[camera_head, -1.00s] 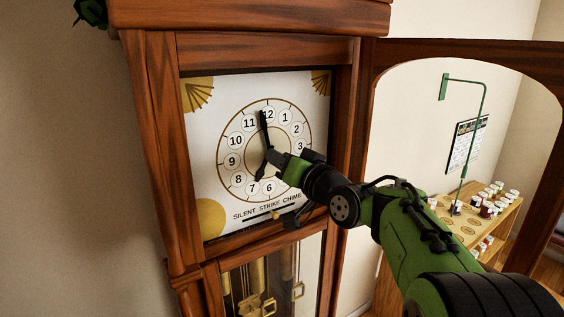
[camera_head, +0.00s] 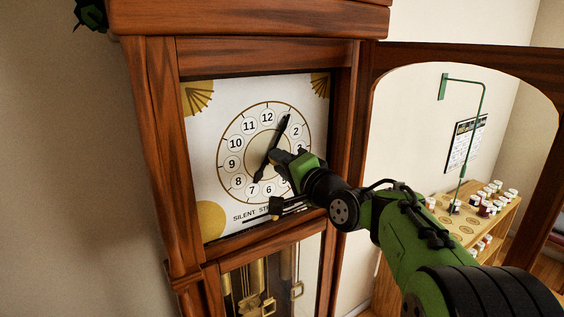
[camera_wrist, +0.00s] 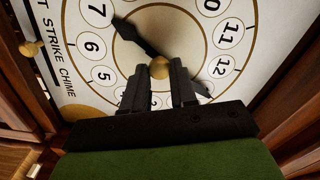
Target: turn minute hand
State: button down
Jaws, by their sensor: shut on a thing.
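The clock's white dial (camera_head: 212,140) faces me in its wooden case. The black minute hand (camera_head: 282,129) points up and right, at about the 1. The hour hand (camera_head: 262,170) points down near the 7; it also shows in the wrist view (camera_wrist: 130,33). My gripper (camera_head: 273,156) reaches the dial centre from the lower right. In the wrist view my gripper's two dark fingers (camera_wrist: 160,78) stand either side of the brass hub (camera_wrist: 160,64), shut on it. Part of the minute hand (camera_wrist: 203,90) shows beside the right finger; the rest is hidden there.
The glazed wooden door (camera_head: 420,52) stands open at the right, close to my arm. A brass knob (camera_wrist: 31,47) sticks out beside the SILENT STRIKE CHIME slot. Brass weights (camera_head: 257,275) hang below. A shelf with jars (camera_head: 490,235) stands beyond the door.

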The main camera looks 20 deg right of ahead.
dwell(0.3)
jog(key=c, duration=0.9)
grip_release()
jog(key=b+v, duration=0.4)
jog(key=v, duration=1.2)
jog(key=shift+w+a, duration=0.1)
